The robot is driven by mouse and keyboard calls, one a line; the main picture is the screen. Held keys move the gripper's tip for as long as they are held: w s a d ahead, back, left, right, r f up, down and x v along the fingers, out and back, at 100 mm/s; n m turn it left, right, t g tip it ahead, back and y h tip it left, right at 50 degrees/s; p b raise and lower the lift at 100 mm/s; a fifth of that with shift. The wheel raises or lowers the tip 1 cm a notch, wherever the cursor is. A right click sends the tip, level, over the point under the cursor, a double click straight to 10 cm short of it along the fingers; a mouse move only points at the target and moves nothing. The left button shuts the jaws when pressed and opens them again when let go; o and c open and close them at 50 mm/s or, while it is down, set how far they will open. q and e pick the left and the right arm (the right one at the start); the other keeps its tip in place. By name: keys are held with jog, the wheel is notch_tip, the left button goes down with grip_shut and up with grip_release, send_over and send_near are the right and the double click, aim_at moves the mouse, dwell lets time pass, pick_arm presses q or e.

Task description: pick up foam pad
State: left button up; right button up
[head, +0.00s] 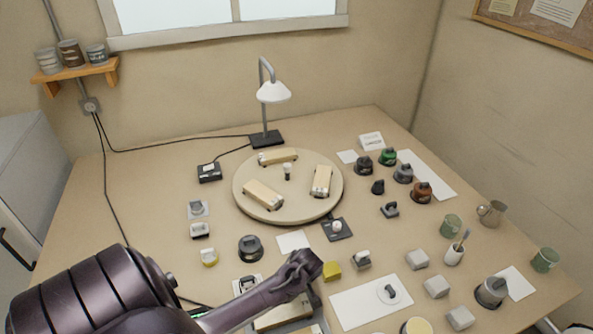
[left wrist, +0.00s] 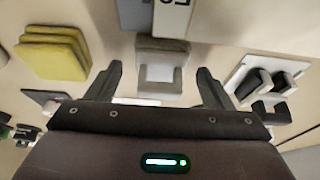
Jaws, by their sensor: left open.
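A yellow layered block that looks like the foam pad (head: 331,270) lies on the bench in the head view, just right of my left gripper (head: 305,268). It also shows in the left wrist view (left wrist: 54,52), at the upper left, outside the left finger. My left gripper is open in the left wrist view (left wrist: 158,84), with nothing held between its fingers. A grey block-like piece (left wrist: 162,64) shows beyond the gap between the fingertips. The head view shows the gripper low over the bench, its fingertips partly hidden by the wrist. My right gripper does not show.
A round board (head: 245,194) with several wooden pieces stands behind. A grey piece with a white top (head: 361,260) is right of the yellow block. Several grey blocks (head: 436,286) and a white sheet (head: 350,306) lie further right. A dark round object (head: 250,248) is left of the gripper.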

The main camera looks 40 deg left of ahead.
pick_arm(q)
jog(key=c, duration=1)
jog(key=shift+c, duration=0.3)
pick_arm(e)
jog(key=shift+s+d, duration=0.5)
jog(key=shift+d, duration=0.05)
